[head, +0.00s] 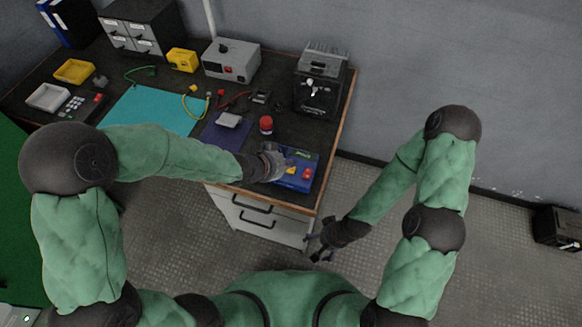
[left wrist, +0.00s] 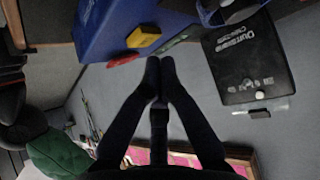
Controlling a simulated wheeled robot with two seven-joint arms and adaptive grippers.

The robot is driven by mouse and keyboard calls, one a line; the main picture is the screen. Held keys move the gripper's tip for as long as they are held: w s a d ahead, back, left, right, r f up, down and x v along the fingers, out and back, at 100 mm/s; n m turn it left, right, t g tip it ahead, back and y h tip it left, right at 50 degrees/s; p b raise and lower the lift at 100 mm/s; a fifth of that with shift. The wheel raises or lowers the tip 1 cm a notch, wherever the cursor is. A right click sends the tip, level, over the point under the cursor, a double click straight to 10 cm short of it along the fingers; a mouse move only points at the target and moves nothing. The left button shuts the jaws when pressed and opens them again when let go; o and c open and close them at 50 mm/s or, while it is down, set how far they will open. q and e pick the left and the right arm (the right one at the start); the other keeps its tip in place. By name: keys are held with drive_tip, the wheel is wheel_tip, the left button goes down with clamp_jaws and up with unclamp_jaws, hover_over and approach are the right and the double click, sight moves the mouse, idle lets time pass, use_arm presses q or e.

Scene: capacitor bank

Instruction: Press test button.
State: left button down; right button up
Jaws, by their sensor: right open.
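The blue test box (head: 312,163) sits at the right front corner of the workbench. It bears small coloured parts, including a yellow one and a red one. In the left wrist view the blue box (left wrist: 95,25) is at the top, with a yellow button (left wrist: 143,38) and a red part (left wrist: 123,60). I cannot read which button is the test button. My left gripper (head: 278,170) is at the box's left side; its fingertips (left wrist: 160,68) are together and empty, close to the yellow button. I cannot tell whether they touch. My right gripper (head: 318,245) is open and empty, below the bench's front right edge.
A black device (head: 318,92) and a grey power supply (head: 231,60) stand at the back. A teal mat (head: 150,110) lies left of centre.

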sight(288, 170)
use_arm(q)
drive_tip(key=shift+r+p, duration=2.3)
drive_tip(key=shift+r, duration=0.35)
use_arm(e)
wheel_tip(288, 170, up, 5)
drive_tip(key=shift+r, duration=0.1)
use_arm(q)
drive_tip(key=shift+f, duration=0.1)
